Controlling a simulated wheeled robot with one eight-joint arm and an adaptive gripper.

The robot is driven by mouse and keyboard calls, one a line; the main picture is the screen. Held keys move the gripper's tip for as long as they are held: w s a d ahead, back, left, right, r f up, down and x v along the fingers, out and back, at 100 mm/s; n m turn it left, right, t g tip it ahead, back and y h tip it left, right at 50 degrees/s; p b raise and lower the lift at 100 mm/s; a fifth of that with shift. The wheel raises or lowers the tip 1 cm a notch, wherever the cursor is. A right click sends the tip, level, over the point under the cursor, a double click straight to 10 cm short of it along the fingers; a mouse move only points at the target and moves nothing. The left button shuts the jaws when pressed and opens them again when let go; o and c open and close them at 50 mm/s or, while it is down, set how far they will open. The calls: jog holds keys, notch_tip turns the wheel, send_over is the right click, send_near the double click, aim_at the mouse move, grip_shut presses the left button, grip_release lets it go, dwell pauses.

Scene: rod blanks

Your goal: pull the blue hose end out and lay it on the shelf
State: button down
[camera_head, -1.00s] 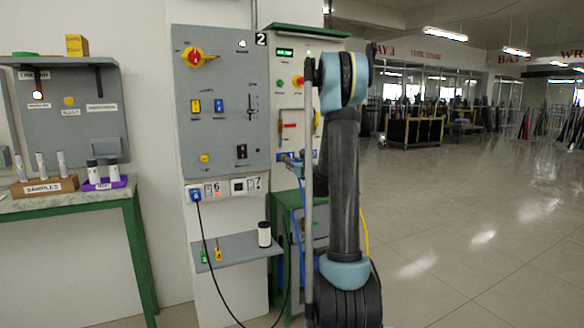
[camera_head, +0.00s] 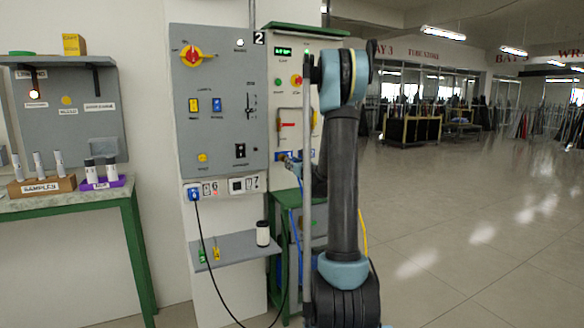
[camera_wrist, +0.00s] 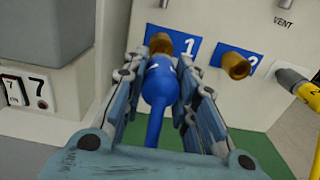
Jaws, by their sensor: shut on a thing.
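The blue hose end (camera_wrist: 160,84) is between the fingers of my gripper (camera_wrist: 163,75) in the wrist view, and the gripper is shut on it. Its tip is at the brass port beside label 1 (camera_wrist: 190,48); I cannot tell whether it is still seated. Its blue hose runs down towards the camera. In the head view my gripper (camera_head: 289,159) is at the front of the green-topped cabinet, partly hidden by my arm. The grey shelf (camera_head: 232,249) is below the panel, left of my gripper.
A white cylinder with a black top (camera_head: 263,233) stands at the shelf's right end; small green and yellow items are at its left. A bare brass port (camera_wrist: 236,66) and a yellow hose end (camera_wrist: 298,84) are right of my gripper. A black cable (camera_head: 206,255) hangs before the shelf.

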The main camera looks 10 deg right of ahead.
jog(key=v, duration=0.6)
dwell(1.0)
jog(key=s+d+f, duration=0.2)
jog(key=d+f, duration=1)
jog(key=shift+f+x, duration=0.35)
jog(key=shift+x, duration=1.35)
jog(key=shift+f+x, duration=0.35)
jog(key=shift+x, duration=1.3)
jog(key=shift+f+x, duration=0.3)
jog(key=shift+x, duration=1.4)
jog(key=shift+w+a+f, duration=0.1)
jog(key=shift+f, duration=1.05)
